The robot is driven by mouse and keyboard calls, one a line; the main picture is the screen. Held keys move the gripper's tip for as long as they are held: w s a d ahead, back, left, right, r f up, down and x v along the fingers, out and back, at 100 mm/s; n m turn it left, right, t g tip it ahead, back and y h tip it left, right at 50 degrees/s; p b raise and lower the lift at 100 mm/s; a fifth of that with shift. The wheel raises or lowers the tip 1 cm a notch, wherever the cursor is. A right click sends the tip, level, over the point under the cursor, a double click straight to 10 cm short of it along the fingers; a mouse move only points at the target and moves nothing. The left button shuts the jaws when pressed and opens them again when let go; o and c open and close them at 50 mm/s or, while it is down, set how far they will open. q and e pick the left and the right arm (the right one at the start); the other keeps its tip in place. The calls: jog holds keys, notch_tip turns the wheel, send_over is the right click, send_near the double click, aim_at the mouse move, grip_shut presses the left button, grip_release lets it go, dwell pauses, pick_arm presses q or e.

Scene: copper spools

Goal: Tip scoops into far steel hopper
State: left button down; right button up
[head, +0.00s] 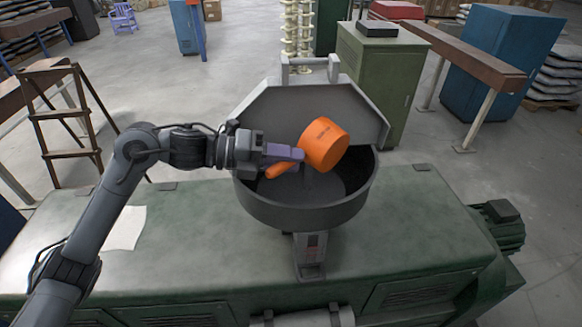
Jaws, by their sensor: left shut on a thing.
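An orange scoop (323,146) with a round cup and a short handle is above the open mouth of the dark steel hopper (305,214). My left gripper (286,154) is shut on the scoop near its handle. The cup is tilted, and its opening is turned away from view, so I cannot see what is in it. The hopper's grey lid (345,108) stands raised at its back. The visible hopper floor looks dark, and I cannot make out loose material on it. My right gripper is not in view.
The hopper stands on a green machine bench (180,235) with a white paper (125,228) at left. A motor (500,228) juts out at right. A green cabinet (385,80) stands behind, and a wooden ladder (62,120) stands at left.

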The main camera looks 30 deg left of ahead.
pick_arm(q)
jog(key=f+n+h+b, duration=0.1)
jog(key=b, duration=0.1)
jog(key=a+f+n+h+b, duration=0.1)
jog(key=b, duration=0.1)
jog(key=a+f+n+t+h+b, duration=0.1)
jog(key=f+b, duration=0.1)
jog(key=b, duration=0.1)
jog(key=shift+w+a+f+n, duration=0.1)
jog(key=shift+w+a+n, duration=0.1)
jog(key=shift+w+n, duration=0.15)
dwell(0.4)
dwell(0.7)
dwell(0.6)
